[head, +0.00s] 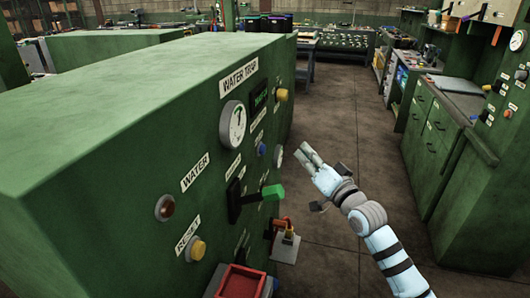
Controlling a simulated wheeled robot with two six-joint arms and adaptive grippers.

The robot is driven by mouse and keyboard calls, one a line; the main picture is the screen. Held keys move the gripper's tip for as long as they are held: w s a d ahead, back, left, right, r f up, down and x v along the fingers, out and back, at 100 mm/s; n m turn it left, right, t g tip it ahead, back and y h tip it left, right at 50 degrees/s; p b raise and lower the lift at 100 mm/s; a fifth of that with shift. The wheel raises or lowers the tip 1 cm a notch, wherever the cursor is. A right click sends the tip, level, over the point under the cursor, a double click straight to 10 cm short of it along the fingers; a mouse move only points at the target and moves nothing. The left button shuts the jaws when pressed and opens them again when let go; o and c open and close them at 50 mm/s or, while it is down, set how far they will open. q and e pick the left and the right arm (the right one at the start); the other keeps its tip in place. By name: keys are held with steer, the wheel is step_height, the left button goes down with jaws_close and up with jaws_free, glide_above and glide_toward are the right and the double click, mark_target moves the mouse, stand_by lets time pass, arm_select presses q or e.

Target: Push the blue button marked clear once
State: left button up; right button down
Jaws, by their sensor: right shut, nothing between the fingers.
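A blue button (262,149) sits on the front panel of the large green machine (120,105), right of the round gauge and below the dark display. A small label stands near it, too small to read, so I cannot tell whether it says clear. Another small blue part (275,284) shows low on the panel by the red tray. My right gripper (304,151) is shut and empty, in front of the panel to the right of the blue button and apart from it. My left gripper is out of view.
The panel also bears a green-handled lever (272,191), a yellow button (198,249), a red lamp (165,208), a gauge (233,125) and a red tray (238,284). The lever and tray stick out. Green cabinets (432,130) stand right; the aisle floor between is clear.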

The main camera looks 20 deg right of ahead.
mark_target(263, 150)
steer(key=w+a+b, duration=0.1)
steer(key=w+a, duration=0.3)
steer(key=a, duration=0.1)
steer(key=shift+a, duration=0.2)
steer(key=shift+w, duration=0.1)
stand_by(1.2)
steer(key=shift+w+a, duration=0.2)
steer(key=shift+a, duration=0.15)
steer(key=shift+w+a, duration=0.2)
steer(key=shift+a, duration=0.05)
stand_by(0.6)
steer(key=shift+s+d+p, duration=0.4)
steer(key=shift+s+d, duration=0.1)
steer(key=shift+d, duration=0.1)
steer(key=shift+d, duration=0.1)
